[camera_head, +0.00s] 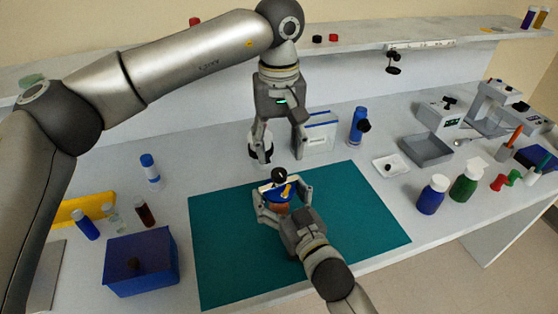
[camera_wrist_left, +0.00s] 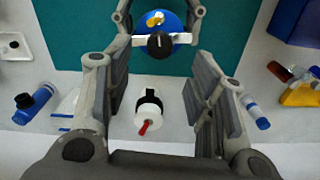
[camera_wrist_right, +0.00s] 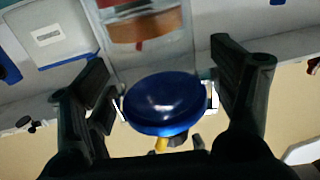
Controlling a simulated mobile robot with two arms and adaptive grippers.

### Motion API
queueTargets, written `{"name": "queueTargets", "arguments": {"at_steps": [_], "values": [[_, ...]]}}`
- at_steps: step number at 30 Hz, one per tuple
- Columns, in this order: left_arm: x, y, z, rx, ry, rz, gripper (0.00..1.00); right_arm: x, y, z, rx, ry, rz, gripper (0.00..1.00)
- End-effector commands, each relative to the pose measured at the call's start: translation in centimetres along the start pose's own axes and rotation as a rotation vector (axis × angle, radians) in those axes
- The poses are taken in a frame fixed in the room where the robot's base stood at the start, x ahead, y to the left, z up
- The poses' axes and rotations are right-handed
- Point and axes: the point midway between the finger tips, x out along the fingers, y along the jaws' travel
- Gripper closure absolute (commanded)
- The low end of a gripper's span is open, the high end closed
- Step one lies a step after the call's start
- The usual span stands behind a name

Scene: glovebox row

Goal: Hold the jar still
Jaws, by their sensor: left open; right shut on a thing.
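The jar (camera_head: 279,206) stands on the teal mat (camera_head: 348,222), with a blue lid (camera_wrist_right: 163,98) and brownish contents. A black knob, a white bar and a yellow piece show on or over the lid; how they are attached is unclear. My right gripper (camera_head: 283,194) is shut on the jar, one finger at each side. In the left wrist view, the lid (camera_wrist_left: 150,50) shows between the right gripper's fingers. My left gripper (camera_head: 281,157) is open and empty, pointing down behind the jar. A white object with a black band and red tip (camera_wrist_left: 147,113) shows between its fingers, apart from them.
A white-and-blue box (camera_head: 320,133) and a blue bottle (camera_head: 357,127) stand behind the mat. A blue bin (camera_head: 141,264) and small bottles are at the left. A small white dish (camera_head: 391,166), grey tray (camera_head: 425,150) and several bottles stand at the right. Most of the mat is clear.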

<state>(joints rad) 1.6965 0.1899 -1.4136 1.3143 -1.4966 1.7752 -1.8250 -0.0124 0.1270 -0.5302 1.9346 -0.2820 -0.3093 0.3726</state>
Motion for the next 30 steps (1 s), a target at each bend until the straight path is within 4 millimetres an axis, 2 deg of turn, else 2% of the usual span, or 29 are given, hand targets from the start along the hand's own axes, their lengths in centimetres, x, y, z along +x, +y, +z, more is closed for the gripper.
{"name": "queueTargets", "arguments": {"at_steps": [1, 4, 10, 30], "values": [[-1.2, 0.1, 0.0, 0.0, 0.003, 0.002, 0.49, 0.0, 0.0, 0.1, 0.0, -0.002, 0.0, 0.54], [-3.1, 0.1, 0.0, 0.0, 0.003, 0.001, 0.49, 0.0, 0.0, 0.1, 0.0, -0.002, 0.0, 0.54], [-5.3, 0.0, -0.1, -0.001, 0.0, 0.0, 0.49, 0.0, 0.0, 0.1, 0.0, -0.002, 0.0, 0.54], [-5.8, 0.0, 0.0, 0.0, -0.001, -0.001, 0.49, 0.0, 0.0, 0.1, 0.0, -0.001, 0.0, 0.54]]}}
